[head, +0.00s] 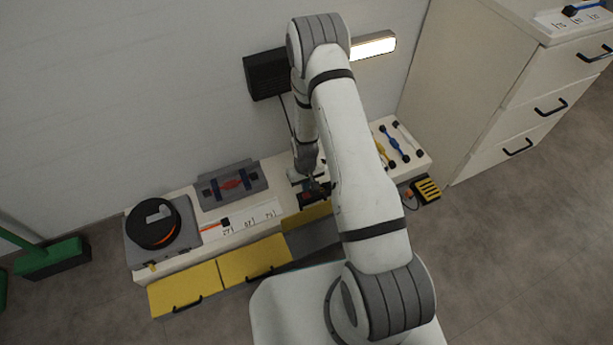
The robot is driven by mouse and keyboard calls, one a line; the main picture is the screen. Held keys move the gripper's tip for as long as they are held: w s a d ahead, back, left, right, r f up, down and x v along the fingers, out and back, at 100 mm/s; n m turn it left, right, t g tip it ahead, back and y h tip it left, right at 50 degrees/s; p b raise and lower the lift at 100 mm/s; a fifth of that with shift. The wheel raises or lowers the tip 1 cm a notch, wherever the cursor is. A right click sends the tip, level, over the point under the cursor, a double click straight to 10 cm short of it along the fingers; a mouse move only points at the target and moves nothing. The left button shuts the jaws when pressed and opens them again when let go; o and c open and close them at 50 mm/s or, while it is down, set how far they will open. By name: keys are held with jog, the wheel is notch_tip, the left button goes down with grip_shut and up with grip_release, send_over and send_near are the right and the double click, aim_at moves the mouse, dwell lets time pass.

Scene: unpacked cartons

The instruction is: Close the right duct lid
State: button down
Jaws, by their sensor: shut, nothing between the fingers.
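A low cream bench (184,262) against the wall has yellow duct lids along its front. The left lid (187,288) and the middle lid (252,259) show broad yellow faces with black handles. Further right, a narrower yellow strip (305,217) shows above a grey surface (311,240). My arm hides what lies to their right, so I cannot tell how far the right lid stands open. My gripper (315,193) is shut and empty. It is above the bench top, just behind the yellow strip. Whether it touches anything is unclear.
A black reel with an orange band (154,224), a grey case (231,184) and a marked white strip (240,222) lie on the bench's left half. A drawer cabinet (522,105) stands right. Floor at lower right is clear.

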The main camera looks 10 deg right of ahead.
jog(key=shift+s+d+f, duration=0.15)
jog(key=shift+s+f, duration=0.05)
jog(key=shift+s, duration=0.6)
